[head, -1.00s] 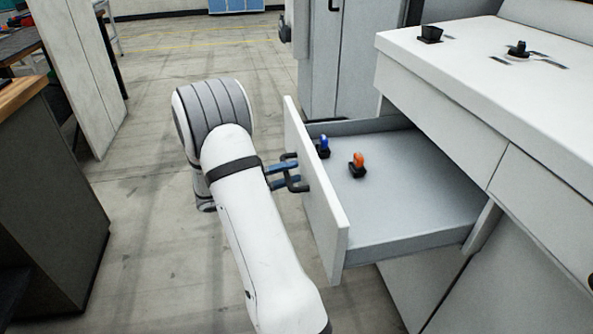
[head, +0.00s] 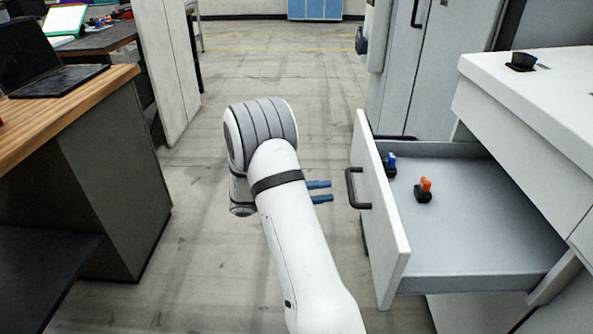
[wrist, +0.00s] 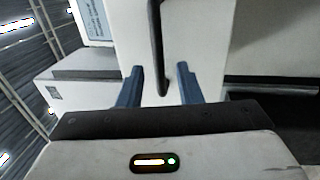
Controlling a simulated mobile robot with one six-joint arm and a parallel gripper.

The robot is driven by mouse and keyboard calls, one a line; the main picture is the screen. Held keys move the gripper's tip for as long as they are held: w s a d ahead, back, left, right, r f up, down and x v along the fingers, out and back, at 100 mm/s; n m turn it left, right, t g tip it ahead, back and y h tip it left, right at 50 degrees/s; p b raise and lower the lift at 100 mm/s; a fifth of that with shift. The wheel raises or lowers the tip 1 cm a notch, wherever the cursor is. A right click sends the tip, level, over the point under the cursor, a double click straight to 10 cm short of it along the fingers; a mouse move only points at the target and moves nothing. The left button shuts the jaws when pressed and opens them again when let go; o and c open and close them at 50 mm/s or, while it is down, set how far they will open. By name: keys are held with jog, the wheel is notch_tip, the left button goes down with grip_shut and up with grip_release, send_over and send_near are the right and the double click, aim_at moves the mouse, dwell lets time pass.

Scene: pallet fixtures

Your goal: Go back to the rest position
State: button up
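My gripper (head: 320,191) is left of the open drawer's front, with its two blue fingers pointing right toward the black handle (head: 352,188). A gap shows between the fingertips and the handle. The fingers are apart and empty; in the wrist view my gripper (wrist: 160,84) shows the handle (wrist: 159,50) beyond and between the fingertips. The drawer (head: 480,235) stands pulled out from the white cabinet. Inside it are an orange-topped black piece (head: 424,190) and, close behind the front panel, a blue-topped black piece (head: 390,164), partly hidden.
The white cabinet top (head: 540,90) carries a black holder (head: 521,62). A wooden-topped bench (head: 60,105) with a laptop (head: 48,70) stands at the left. Grey lockers (head: 430,80) stand behind the drawer. The floor (head: 280,75) between bench and drawer is clear.

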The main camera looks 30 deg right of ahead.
jog(key=s+a+r+n+t+y+p, duration=0.1)
jog(key=s+a+r+t+y+p, duration=0.15)
jog(key=s+r+y+p, duration=0.35)
jog(key=s+a+r+n+t+y+p, duration=0.1)
jog(key=s+a+r+y+p, duration=0.3)
jog(key=r, duration=0.3)
jog(key=s+a+r+n+t+y+p, duration=0.2)
jog(key=s+a+r+t+y+p, duration=0.1)
jog(key=a+r+t+p, duration=0.1)
jog(key=s+a+r+n+t+y+p, duration=0.1)
jog(key=s+a+r+t+y+p, duration=0.3)
jog(key=a+r, duration=0.4)
jog(key=shift+a+n+t+y+p, duration=0.3)
jog(key=shift+a+n+t+p, duration=0.25)
jog(key=shift+p, duration=0.4)
